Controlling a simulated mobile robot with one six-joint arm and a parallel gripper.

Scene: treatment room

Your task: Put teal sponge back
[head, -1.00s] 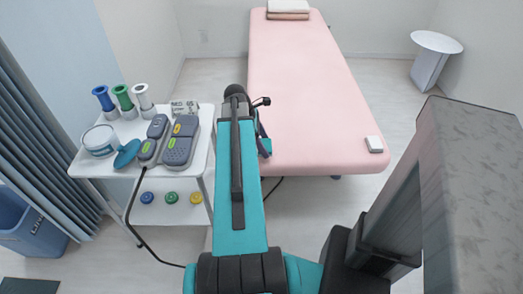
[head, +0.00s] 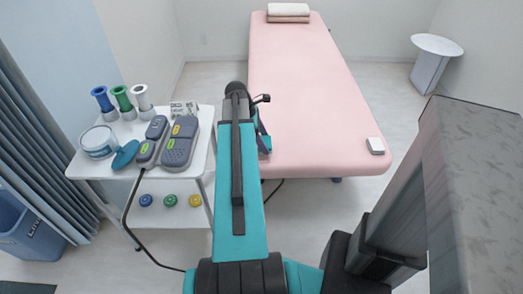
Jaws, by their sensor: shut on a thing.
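My teal arm reaches away from me in the middle of the head view and ends near the left edge of the pink bed (head: 310,90). Its forearm hides my gripper's jaws; only small dark and teal parts of the wrist show to the right of the arm. I cannot make out a teal sponge for certain. A flat teal round piece (head: 125,154) lies on the white cart (head: 88,169), beside a white round jar (head: 98,142) with a teal band. I cannot tell whether it is a lid or a sponge.
On the cart stand blue, green and white holders (head: 122,98) and a grey two-part device (head: 179,147) with a black cable. Coloured discs (head: 170,200) lie on its lower shelf. A blue bin (head: 28,230) stands at left.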

